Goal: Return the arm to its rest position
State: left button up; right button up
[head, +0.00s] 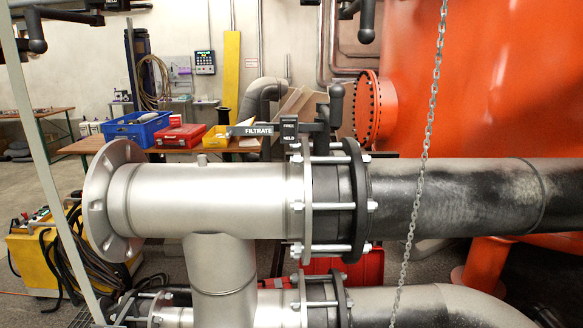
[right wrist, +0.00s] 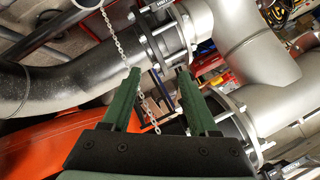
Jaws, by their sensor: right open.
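My right gripper (right wrist: 158,74) shows in the right wrist view with its two green fingers apart and nothing between them. Behind the fingers are pipes, a flange joint and a hanging chain; whether a finger touches any of them cannot be told. Neither gripper shows in the head view. In the head view a bare metal pipe (head: 205,198) with an open flange at its left end joins a dark, stained pipe (head: 455,195) at a bolted joint (head: 333,200). A black valve handle (head: 336,105) stands upright there, beside a label reading FILTRATE (head: 252,130).
A chain (head: 421,165) hangs in front of the dark pipe; it also shows in the right wrist view (right wrist: 117,42). A large orange tank (head: 490,80) fills the back right. A workbench (head: 85,146) holds a blue crate (head: 135,129) and a red case (head: 182,135). Another pipe runs below.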

jog(key=s+d+f+n+g+h, duration=0.1)
jog(key=s+f+n+g, duration=0.3)
jog(key=s, duration=0.6)
jog(key=s+d+f+n+g+h, duration=0.1)
jog(key=s+f+n+g+h, duration=0.15)
jog(key=s+f, duration=0.5)
jog(key=w+a+f+t+y, duration=0.2)
jog(key=a+f+t+y, duration=0.1)
jog(key=f+t, duration=0.3)
jog(key=shift+w+a+f+p, duration=0.25)
jog(key=shift+a+f+p, duration=0.25)
jog(key=shift+f, duration=0.65)
jog(key=shift+t, duration=0.25)
